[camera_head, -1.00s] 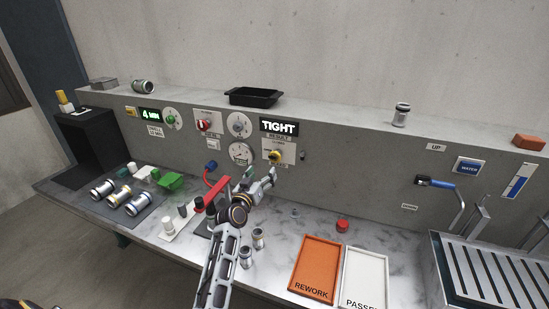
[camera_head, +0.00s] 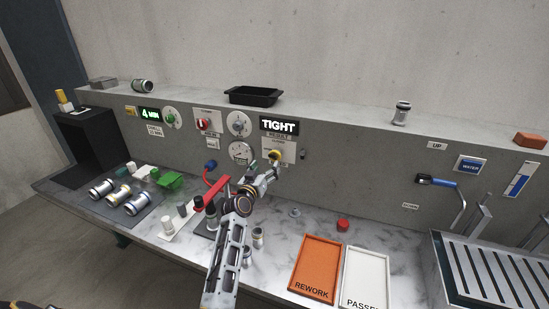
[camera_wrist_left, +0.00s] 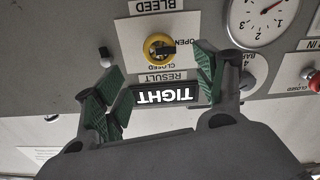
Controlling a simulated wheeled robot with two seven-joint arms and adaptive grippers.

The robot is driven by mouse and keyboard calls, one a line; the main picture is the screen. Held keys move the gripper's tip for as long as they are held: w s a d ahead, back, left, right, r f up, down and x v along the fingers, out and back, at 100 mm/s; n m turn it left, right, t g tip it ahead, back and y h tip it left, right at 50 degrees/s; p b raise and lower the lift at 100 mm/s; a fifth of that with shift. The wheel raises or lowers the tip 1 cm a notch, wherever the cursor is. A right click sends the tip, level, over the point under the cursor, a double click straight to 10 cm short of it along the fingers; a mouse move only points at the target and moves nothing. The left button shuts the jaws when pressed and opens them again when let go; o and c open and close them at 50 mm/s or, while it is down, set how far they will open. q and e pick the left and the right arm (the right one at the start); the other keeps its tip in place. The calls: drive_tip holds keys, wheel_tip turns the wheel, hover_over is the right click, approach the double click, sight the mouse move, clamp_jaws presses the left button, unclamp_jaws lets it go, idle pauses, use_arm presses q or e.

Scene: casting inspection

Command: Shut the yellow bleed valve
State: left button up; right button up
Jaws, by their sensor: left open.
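The yellow bleed valve (camera_head: 275,154) is a round knob on a white plate on the grey panel, below the lit TIGHT display (camera_head: 279,126). In the left wrist view, which is upside down, the yellow knob (camera_wrist_left: 159,48) has a dark bar lying roughly sideways, with OPEN printed beside it and CLOSED between it and the display. My left gripper (camera_head: 266,170) is just in front of and below the valve. In the wrist view its green-padded fingers (camera_wrist_left: 158,84) are spread and empty, with the knob beyond the gap. I see no contact. My right gripper is not in view.
A pressure gauge (camera_head: 241,152) and a red knob (camera_head: 202,125) sit left of the valve. A small black-tipped toggle (camera_wrist_left: 104,53) is beside it. Below are metal cylinders, a red bar (camera_head: 216,190), an orange REWORK tray (camera_head: 316,270) and a red button (camera_head: 343,224).

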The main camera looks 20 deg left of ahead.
sight(274, 156)
use_arm(q)
drive_tip(key=shift+w+b, duration=0.8)
drive_tip(key=shift+w, duration=1.65)
drive_tip(key=shift+w+b, duration=1.05)
drive_tip(key=shift+w, duration=1.6)
drive_tip(key=c, duration=1.1)
drive_tip(key=shift+o, duration=0.2)
